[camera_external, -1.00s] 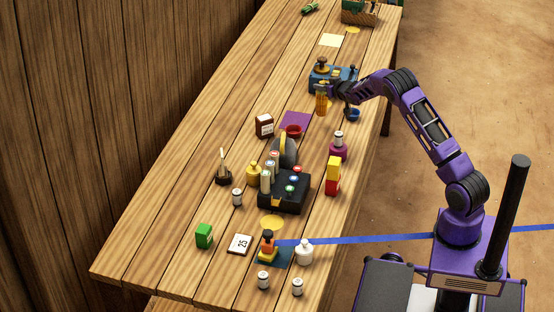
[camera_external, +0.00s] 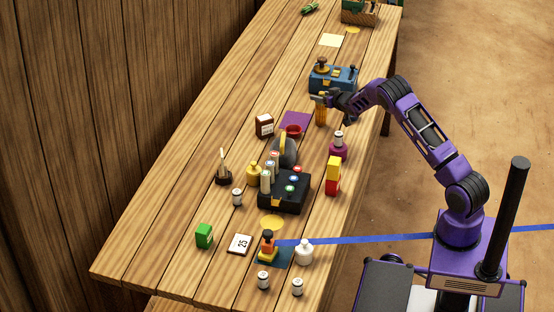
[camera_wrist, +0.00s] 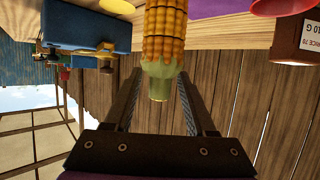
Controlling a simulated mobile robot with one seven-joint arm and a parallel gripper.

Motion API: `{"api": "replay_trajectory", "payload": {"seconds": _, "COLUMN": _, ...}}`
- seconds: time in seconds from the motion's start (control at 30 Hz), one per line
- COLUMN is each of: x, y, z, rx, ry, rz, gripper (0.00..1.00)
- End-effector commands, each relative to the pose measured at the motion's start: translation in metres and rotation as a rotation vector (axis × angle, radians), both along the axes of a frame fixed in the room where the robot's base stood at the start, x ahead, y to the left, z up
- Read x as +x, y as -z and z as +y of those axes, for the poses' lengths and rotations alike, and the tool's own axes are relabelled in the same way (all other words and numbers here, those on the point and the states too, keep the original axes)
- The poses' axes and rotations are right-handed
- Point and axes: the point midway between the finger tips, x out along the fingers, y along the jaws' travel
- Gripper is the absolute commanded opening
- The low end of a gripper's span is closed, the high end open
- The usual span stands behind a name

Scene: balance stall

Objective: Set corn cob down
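The yellow corn cob (camera_external: 321,115) hangs upright below my gripper (camera_external: 323,98), over or on the wooden table. Whether its lower end touches the tabletop cannot be told. In the wrist view the corn cob (camera_wrist: 164,38) shows its yellow kernels and a pale green end. My gripper (camera_wrist: 160,82) has a finger on each side of that green end and appears shut on it. The far end of the cob runs out of the wrist view.
A blue device (camera_external: 333,79) stands just behind the cob. Bare planks lie left of the blue device.

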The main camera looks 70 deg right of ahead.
Motion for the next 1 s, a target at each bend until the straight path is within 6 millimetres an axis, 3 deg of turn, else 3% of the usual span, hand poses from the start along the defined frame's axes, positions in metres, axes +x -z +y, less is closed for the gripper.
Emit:
{"api": "replay_trajectory", "payload": {"seconds": 0.37, "x": 0.000, "y": -0.007, "z": 0.000, "rx": -0.001, "ry": 0.000, "rz": 0.001, "gripper": 0.56}}
{"api": "replay_trajectory", "payload": {"seconds": 1.0, "x": -0.068, "y": -0.044, "z": 0.068, "rx": 0.001, "ry": 0.000, "rz": -0.001, "gripper": 0.56}}
